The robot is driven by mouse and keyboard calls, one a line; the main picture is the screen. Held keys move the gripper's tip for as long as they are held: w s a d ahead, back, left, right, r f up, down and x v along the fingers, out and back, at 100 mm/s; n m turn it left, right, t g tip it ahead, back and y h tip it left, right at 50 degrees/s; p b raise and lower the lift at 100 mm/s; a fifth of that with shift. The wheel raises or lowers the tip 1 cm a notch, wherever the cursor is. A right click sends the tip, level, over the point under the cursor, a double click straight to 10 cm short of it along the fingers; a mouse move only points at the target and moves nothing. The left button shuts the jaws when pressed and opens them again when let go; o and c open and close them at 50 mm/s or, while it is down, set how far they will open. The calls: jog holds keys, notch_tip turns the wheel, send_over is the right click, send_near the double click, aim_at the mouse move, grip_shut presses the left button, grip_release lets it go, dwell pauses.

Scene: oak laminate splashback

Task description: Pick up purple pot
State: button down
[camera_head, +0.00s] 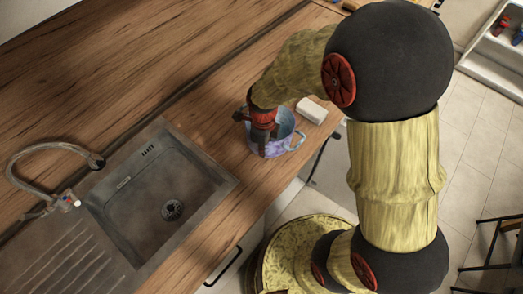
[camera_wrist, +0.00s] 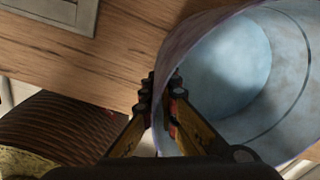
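The purple pot (camera_head: 278,147), a bluish-purple vessel with a side handle, is upright at the counter's front edge, right of the sink. In the wrist view its open mouth and pale blue inside (camera_wrist: 232,62) fill the right side. My gripper (camera_head: 256,130) reaches down at the pot's left side. In the wrist view the two fingers (camera_wrist: 161,95) are close together with the pot's wall between them, one inside and one outside. They look shut on the wall. Whether the pot touches the counter is unclear.
A white block (camera_head: 312,110) lies on the wooden counter (camera_head: 215,130) just beyond the pot. The sink (camera_head: 155,200) and its curved tap (camera_head: 50,150) are to the left.

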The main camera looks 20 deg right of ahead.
jog(key=s+d+r+p, duration=0.2)
jog(key=s+d+r, duration=0.2)
jog(key=s+r, duration=0.5)
jog(key=shift+s, duration=1.6)
jog(key=shift+r, duration=0.1)
jog(key=shift+w, duration=0.1)
